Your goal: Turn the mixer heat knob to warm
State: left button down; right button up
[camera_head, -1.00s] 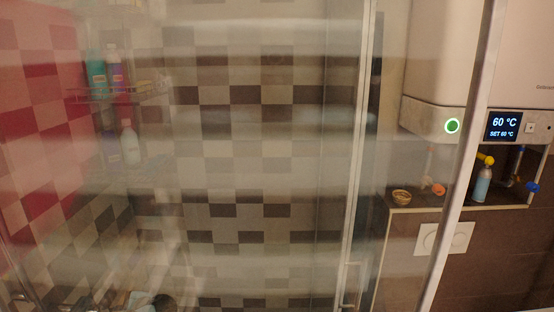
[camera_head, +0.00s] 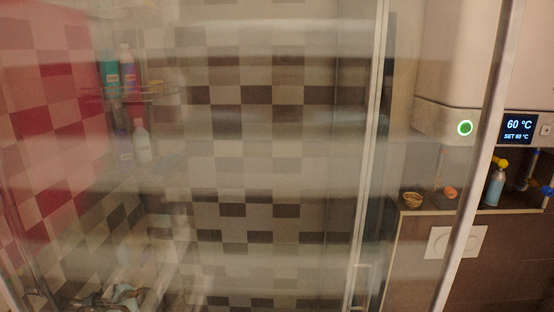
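What looks like the shower mixer (camera_head: 122,295) shows at the bottom left edge, behind the shower glass. It is small and blurred, and I cannot make out its heat knob or the knob's setting. Neither of my grippers is in view.
A framed glass shower door (camera_head: 369,150) stands between me and the tiled stall, with a handle (camera_head: 360,285) low down. A corner shelf (camera_head: 135,95) holds several bottles. At right are a water heater (camera_head: 445,122) reading 60 °C, a ledge (camera_head: 470,212) and a flush plate (camera_head: 456,242).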

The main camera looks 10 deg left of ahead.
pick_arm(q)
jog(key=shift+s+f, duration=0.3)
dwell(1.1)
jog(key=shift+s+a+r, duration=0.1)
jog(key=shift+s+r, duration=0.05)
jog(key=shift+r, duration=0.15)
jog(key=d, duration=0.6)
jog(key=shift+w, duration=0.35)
